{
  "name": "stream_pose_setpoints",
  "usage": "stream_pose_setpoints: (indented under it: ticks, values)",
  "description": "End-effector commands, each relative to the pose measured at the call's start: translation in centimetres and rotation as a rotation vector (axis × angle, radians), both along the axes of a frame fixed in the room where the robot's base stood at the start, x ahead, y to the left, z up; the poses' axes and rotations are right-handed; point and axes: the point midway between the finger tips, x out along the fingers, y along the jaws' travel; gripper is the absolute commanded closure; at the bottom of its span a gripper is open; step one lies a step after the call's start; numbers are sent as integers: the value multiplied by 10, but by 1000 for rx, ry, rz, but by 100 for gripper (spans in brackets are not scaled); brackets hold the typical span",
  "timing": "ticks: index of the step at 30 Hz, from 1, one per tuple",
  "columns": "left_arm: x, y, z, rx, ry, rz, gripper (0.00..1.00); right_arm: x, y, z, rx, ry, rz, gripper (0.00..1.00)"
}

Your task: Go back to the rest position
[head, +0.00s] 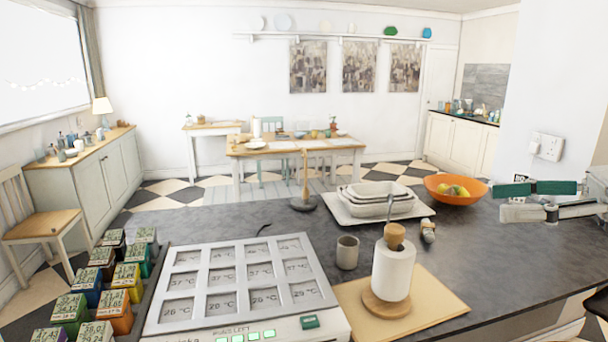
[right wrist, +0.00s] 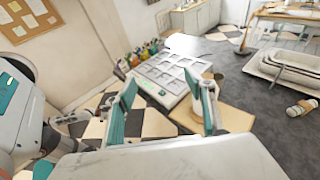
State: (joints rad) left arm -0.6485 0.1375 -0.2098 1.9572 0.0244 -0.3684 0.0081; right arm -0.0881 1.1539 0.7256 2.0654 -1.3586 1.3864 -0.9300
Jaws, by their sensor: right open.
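My right gripper (head: 500,201) is at the right side of the head view, above the dark counter. Its two teal-padded fingers point left and stand apart with nothing between them. In the right wrist view the same open fingers (right wrist: 165,104) frame part of the grid device and the wooden board, which lie beyond them. The orange bowl (head: 437,188) with fruit is just left of the fingertips in the head view; I cannot tell the exact gap.
On the dark counter (head: 240,216) are a silver grid device (head: 233,254), colored boxes (head: 72,306), a grey cup (head: 347,252), a paper roll (head: 393,271) on a wooden board (head: 447,308), and white dishes on a tray (head: 426,210). A white wall rises behind my right arm.

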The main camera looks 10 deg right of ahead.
Motion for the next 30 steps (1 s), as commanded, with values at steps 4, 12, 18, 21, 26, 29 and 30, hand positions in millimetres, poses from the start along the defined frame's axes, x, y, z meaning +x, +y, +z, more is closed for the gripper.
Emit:
stream_pose_setpoints:
  ticks: [4, 12, 18, 21, 26, 29, 30]
  values:
    - [2, 0, 1, 0, -3, 1, 0, 17, 13, -9, 191, -13, -35, 46]
    - [4, 1, 3, 0, -9, 2, 0, 50, 15, -24, 670, 11, -189, 46]
    - [-1, 1, -1, 0, 1, 1, 0, 71, -10, -56, 1059, 84, -385, 46]
    - [-1, 1, -1, 0, 2, 2, 0, 77, -26, -85, 1244, 138, -507, 46]
    - [-1, 1, -1, 1, 3, 1, 0, 77, -50, -148, 1518, 244, -736, 46]
    - [-1, 1, -1, 1, 3, 0, 0, 68, -59, -197, 1669, 322, -898, 46]
    - [-1, 1, -1, 1, 3, 0, 0, 63, -61, -217, 1724, 356, -968, 46]
